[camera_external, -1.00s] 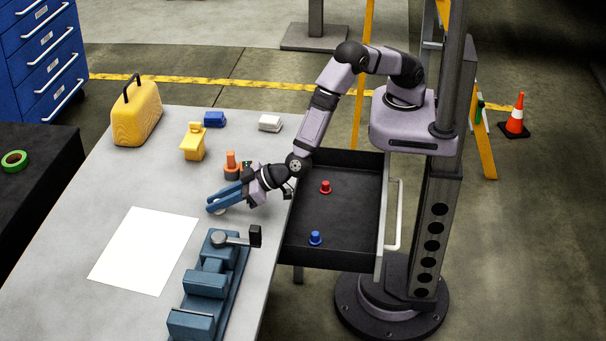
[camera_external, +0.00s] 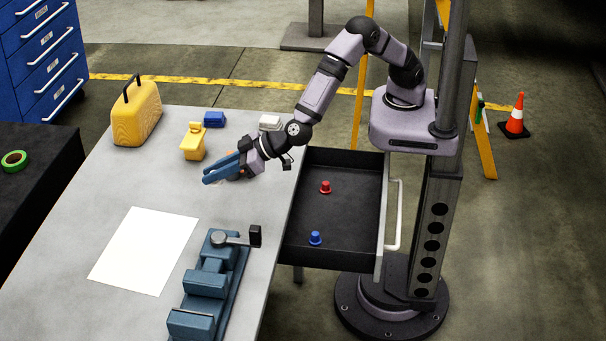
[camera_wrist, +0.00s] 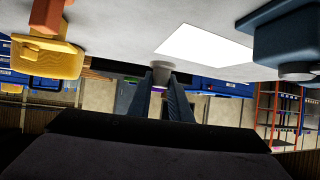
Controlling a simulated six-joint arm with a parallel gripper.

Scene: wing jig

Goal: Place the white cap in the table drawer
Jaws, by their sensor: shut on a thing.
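The white cap (camera_wrist: 162,69) shows between my fingertips in the wrist view, with a purple band near its edge. My gripper (camera_external: 209,179) is shut on it above the table's middle; the fingers mostly hide the cap in the external view. The table drawer (camera_external: 346,218) is pulled open, to the right of my gripper. A red cap (camera_external: 325,187) and a blue cap (camera_external: 315,238) stand inside it, apart, with bare black floor around them.
Behind my gripper are a yellow object (camera_external: 193,143), a blue block (camera_external: 214,119), a white block (camera_external: 270,122) and a yellow case (camera_external: 137,115). A blue vise-like fixture (camera_external: 205,284) and white sheet (camera_external: 143,250) lie in front. An orange piece is mostly hidden behind the fingers.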

